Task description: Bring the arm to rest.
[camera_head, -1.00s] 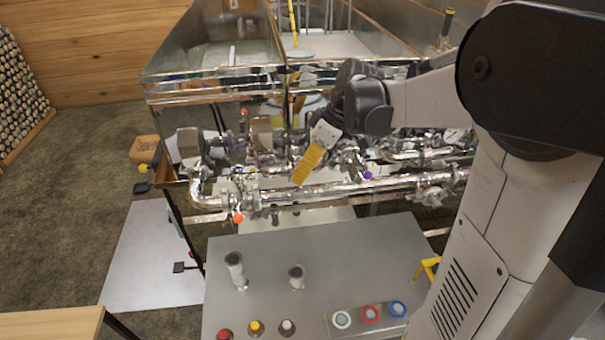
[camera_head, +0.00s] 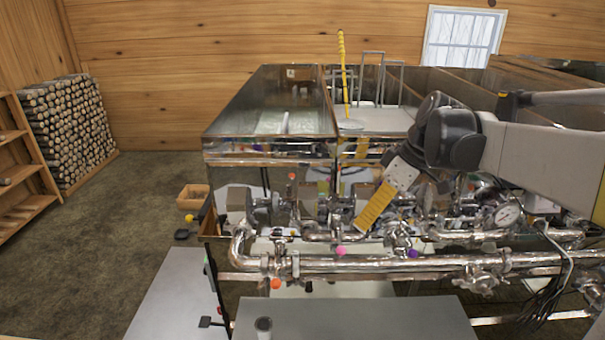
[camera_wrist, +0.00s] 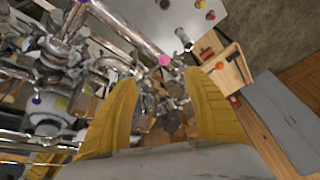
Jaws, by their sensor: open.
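My gripper (camera_head: 376,208) has yellow ribbed fingers. In the head view it hangs tilted down and to the left in front of the evaporator's piping, at the end of my arm coming in from the right. In the wrist view the two fingers (camera_wrist: 160,105) stand well apart with nothing between them. Steel pipes and valves show beyond and between the fingers. I cannot tell from the head view how far the fingers are from the pipes.
The steel evaporator (camera_head: 270,146) stands behind the gripper, with a long front pipe (camera_head: 380,263) bearing coloured knobs. A grey table (camera_head: 400,318) is at the front. A wooden crate (camera_head: 193,196) and stacked firewood (camera_head: 70,130) are at the left. Open floor (camera_head: 130,210) lies left of the evaporator.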

